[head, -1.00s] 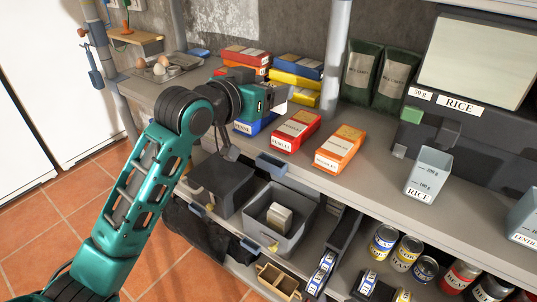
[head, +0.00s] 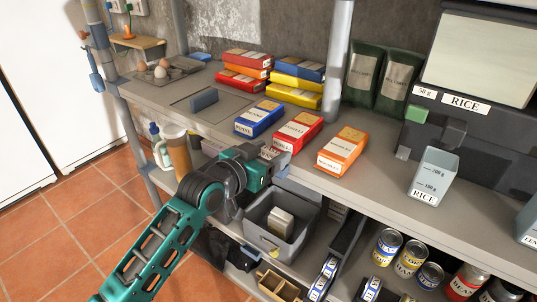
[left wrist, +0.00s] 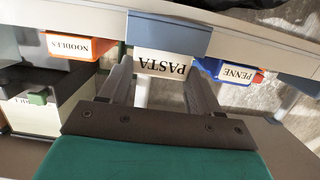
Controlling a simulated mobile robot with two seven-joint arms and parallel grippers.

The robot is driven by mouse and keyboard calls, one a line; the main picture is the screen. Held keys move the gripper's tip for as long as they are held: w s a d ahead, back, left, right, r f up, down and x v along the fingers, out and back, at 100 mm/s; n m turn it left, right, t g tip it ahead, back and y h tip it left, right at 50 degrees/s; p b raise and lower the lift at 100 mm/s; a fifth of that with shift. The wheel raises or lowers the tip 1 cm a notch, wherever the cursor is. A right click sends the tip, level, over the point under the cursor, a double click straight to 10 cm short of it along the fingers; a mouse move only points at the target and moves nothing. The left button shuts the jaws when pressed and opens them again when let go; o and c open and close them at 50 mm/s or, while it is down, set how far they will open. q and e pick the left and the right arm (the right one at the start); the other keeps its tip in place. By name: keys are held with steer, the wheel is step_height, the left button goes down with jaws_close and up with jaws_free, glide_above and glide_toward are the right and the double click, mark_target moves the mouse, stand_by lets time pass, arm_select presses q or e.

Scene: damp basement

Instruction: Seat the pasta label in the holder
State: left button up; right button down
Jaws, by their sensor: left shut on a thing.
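The pasta label (left wrist: 163,64) is a white card with black PASTA lettering, upside down in the left wrist view. My left gripper (left wrist: 158,78) is shut on it. The blue-grey holder (left wrist: 168,33) sits on the shelf's front edge, directly beyond the label. The label's edge meets or overlaps the holder's rim; I cannot tell whether it is inside the slot. In the head view, my left gripper (head: 275,160) is at the shelf edge beside the holder (head: 284,169), hiding part of it. My right gripper is not in view.
Blue penne (head: 258,118), red (head: 297,131) and orange (head: 342,149) boxes stand on the shelf behind the gripper. A grey bin (head: 268,232) is below. A blue-grey block (head: 204,99) stands on a dark plate at the left. A rice container (head: 434,176) stands at the right.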

arm_select(q)
steer(key=shift+f, duration=0.1)
steer(key=o, duration=1)
steer(key=shift+s+a+r, duration=0.1)
steer(key=shift+r, duration=0.1)
steer(key=p+v, duration=0.1)
steer(key=v, duration=1.1)
steer(key=s+a+f+n+y, duration=0.1)
steer(key=s+a+f+y, duration=0.1)
steer(key=s+f, duration=0.3)
steer(key=s+a+f+n+g+y, duration=0.1)
steer(key=s+a+f, duration=0.4)
steer(key=f, duration=0.6)
steer(key=s+a+f+n+g+y, duration=0.1)
steer(key=s+a+f+n+y, duration=0.1)
steer(key=s+f, duration=0.4)
steer(key=shift+s+a+f+n+y, duration=0.1)
steer(key=shift+a+f+n+y, duration=0.05)
steer(key=shift+a+f+y, duration=0.4)
steer(key=shift+s+a+f+n+y, duration=0.15)
steer(key=shift+a+f+y, duration=0.15)
steer(key=shift+f+y, duration=0.3)
